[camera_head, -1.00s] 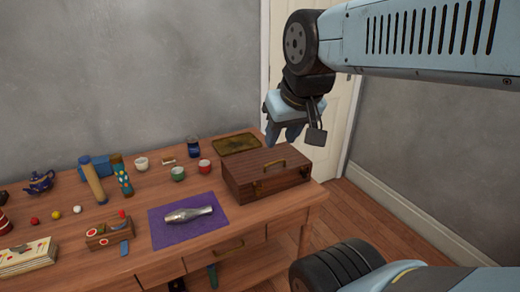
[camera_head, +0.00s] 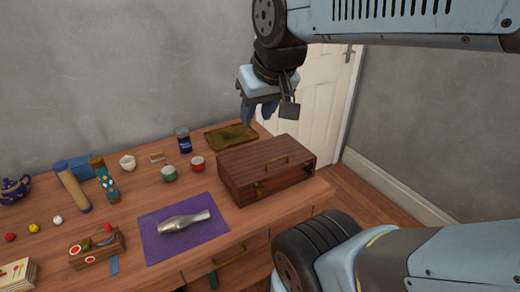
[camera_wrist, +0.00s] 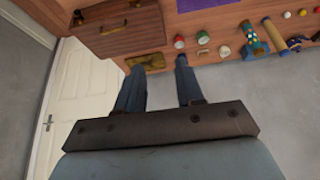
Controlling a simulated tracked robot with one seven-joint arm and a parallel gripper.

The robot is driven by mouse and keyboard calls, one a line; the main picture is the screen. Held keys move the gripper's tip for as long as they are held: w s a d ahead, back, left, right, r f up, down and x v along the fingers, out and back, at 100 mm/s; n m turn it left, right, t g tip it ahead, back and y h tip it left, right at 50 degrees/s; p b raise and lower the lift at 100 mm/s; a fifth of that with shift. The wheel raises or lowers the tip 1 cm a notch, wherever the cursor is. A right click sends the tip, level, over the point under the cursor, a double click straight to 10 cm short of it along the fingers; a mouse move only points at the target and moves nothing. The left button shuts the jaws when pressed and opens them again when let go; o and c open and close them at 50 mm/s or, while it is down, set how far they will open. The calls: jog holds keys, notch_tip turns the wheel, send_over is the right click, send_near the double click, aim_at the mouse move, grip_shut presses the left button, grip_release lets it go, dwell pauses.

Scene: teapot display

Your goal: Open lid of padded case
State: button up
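The case is a brown wooden box (camera_head: 245,172) with a handle on its top and a metal clasp at the front. It stands on the right end of the table, and its lid is closed. It also shows upside down at the top left of the wrist view (camera_wrist: 115,38). My gripper (camera_head: 260,116) hangs above and behind the case in the head view, apart from it. In the wrist view its two fingers (camera_wrist: 158,75) are spread wide with nothing between them. The padding inside the case is hidden.
A brass tray (camera_head: 231,136) lies behind the case. A purple cloth (camera_head: 152,246) with a silver vase-like object (camera_head: 185,221) lies to its left. Cups, a dark blue can (camera_head: 183,141), a teapot (camera_head: 14,190) and small balls stand farther left. A white door (camera_head: 325,90) is behind.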

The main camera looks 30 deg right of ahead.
jog(key=w+d+f+m+g, duration=0.2)
jog(key=w+d+m, duration=0.1)
jog(key=w+m, duration=0.15)
jog(key=w+d+f+m+g, duration=0.2)
jog(key=w+d+m, duration=0.15)
jog(key=w, duration=0.25)
jog(key=m+g, duration=0.4)
jog(key=m, duration=0.6)
send_over(270, 168)
jog(key=w+x, duration=0.1)
jog(key=x, duration=0.6)
jog(key=w+x, duration=0.2)
jog(key=x, duration=0.6)
jog(key=w+f+x, duration=0.1)
jog(key=x, duration=0.7)
jog(key=shift+w+d+f, duration=0.15)
jog(key=shift+w+d, duration=0.1)
jog(key=shift+w, duration=0.15)
jog(key=shift+c, duration=0.3)
grip_shut()
jog(key=shift+a, duration=0.15)
jog(key=shift+w+n, duration=0.1)
jog(key=shift+n, duration=0.2)
